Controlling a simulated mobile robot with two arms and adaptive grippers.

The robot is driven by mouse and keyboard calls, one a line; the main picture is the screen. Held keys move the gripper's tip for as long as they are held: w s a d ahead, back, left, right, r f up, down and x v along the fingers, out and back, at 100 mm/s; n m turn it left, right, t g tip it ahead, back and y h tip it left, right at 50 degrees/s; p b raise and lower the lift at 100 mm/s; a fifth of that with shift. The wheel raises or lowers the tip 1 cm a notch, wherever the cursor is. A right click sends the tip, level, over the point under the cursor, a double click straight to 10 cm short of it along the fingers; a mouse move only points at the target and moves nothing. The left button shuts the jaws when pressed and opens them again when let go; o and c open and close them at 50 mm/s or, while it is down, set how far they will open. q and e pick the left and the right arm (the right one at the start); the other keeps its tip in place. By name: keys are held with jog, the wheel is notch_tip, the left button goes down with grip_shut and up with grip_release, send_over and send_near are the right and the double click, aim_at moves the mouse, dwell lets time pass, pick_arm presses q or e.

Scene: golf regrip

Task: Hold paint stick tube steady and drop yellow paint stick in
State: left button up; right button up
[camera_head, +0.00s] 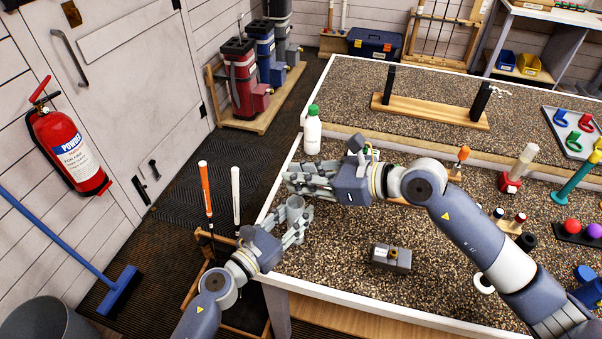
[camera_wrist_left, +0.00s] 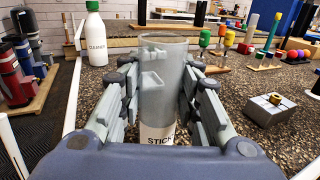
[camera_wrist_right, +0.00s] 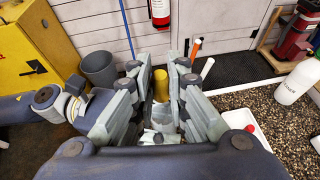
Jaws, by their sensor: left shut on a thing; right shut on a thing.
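The paint stick tube (camera_head: 295,208) is a clear, upright cylinder near the table's left edge. It also shows in the left wrist view (camera_wrist_left: 165,75), with a white label reading STICK low on it. My left gripper (camera_head: 297,220) is shut on the tube, one finger on each side. My right gripper (camera_head: 300,180) is just behind and above the tube in the head view. In the right wrist view, the yellow paint stick (camera_wrist_right: 161,84) is between its fingertips, and the gripper is shut on it. The stick is hidden in the head view. I cannot tell whether its end is inside the tube.
A white bottle with a green cap (camera_head: 312,131) stands behind the right gripper. A grey block (camera_head: 391,258) lies on the table to the right. Orange (camera_head: 206,188) and white (camera_head: 236,195) grips stand off the table's left edge. The front middle of the table is mostly clear.

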jog(key=shift+f, duration=2.55)
jog(key=o, duration=0.8)
jog(key=v, duration=1.2)
pick_arm(q)
jog(key=o, duration=1.1)
jog(key=shift+o, duration=0.2)
